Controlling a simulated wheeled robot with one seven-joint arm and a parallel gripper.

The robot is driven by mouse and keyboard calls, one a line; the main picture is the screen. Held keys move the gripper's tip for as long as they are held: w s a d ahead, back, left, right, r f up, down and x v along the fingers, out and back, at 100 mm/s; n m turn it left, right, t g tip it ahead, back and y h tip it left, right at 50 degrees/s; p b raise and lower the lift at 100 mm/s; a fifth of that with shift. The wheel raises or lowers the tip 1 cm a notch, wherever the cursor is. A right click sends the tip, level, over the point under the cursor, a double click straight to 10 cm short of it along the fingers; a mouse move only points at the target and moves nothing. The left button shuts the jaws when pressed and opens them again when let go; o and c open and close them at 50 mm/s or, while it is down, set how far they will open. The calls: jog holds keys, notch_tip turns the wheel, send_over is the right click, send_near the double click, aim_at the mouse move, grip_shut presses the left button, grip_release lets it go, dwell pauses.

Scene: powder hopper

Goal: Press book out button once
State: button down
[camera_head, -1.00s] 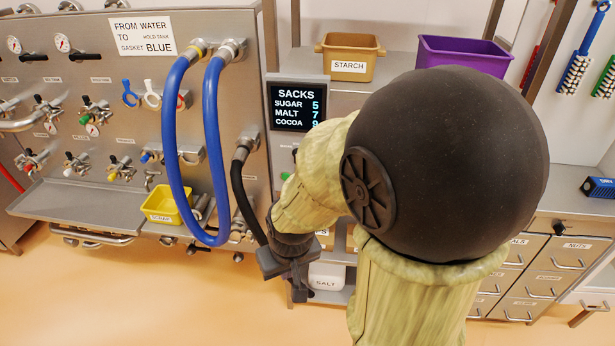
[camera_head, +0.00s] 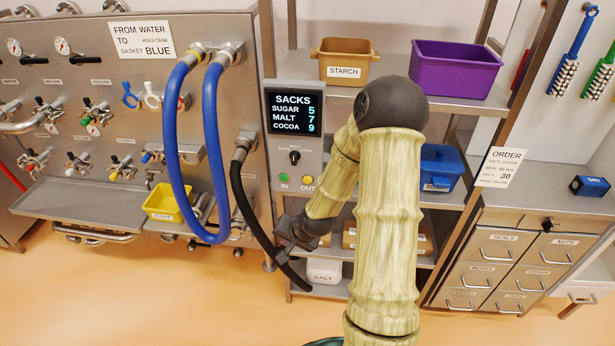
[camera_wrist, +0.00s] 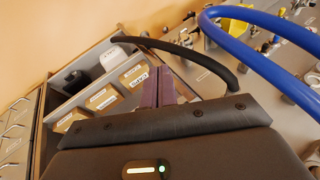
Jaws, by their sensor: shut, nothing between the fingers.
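The sacks panel (camera_head: 295,135) stands upright on the shelf front, with a screen reading SUGAR 5, MALT 7, COCOA 9. Below the screen are a black selector knob (camera_head: 294,157), a green button (camera_head: 284,177) over the label IN and a yellow button (camera_head: 307,180) over the label OUT. My gripper (camera_head: 289,248) is below the panel in the head view, apart from the buttons. In the wrist view my gripper's fingers (camera_wrist: 158,90) are together with nothing between them. The panel and its buttons do not show in the wrist view.
A black hose (camera_head: 244,200) hangs close to my gripper, left of it. Blue hoses (camera_head: 176,140) loop over the steel panel at left. A starch bin (camera_head: 345,62), purple bin (camera_head: 455,68) and blue bin (camera_head: 440,167) stand on the shelves. A salt container (camera_head: 323,271) sits low.

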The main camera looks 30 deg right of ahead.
aim_at(308, 180)
jog(key=w+d+m+t+p, duration=0.3)
jog(key=w+d+m+t, duration=0.4)
jog(key=m, duration=0.5)
jog(key=shift+w+d+r+h, duration=0.3)
jog(key=shift+d+r, duration=0.1)
jog(key=shift+d, duration=0.55)
jog(key=shift+s+d, duration=0.1)
jog(key=shift+d, duration=0.15)
jog(key=shift+d, duration=0.1)
jog(key=shift+w+d+b, duration=0.25)
jog(key=shift+w+d, duration=0.5)
jog(key=shift+w, duration=0.45)
jog(key=shift+w+d+b, duration=0.25)
jog(key=shift+w+d, duration=0.5)
jog(key=shift+w, duration=0.5)
jog(key=shift+w+d+b, duration=0.25)
jog(key=shift+w+d, duration=0.5)
jog(key=shift+w, duration=0.45)
jog(key=shift+w, duration=0.1)
jog(key=shift+w+d, duration=0.1)
jog(key=shift+d, duration=0.2)
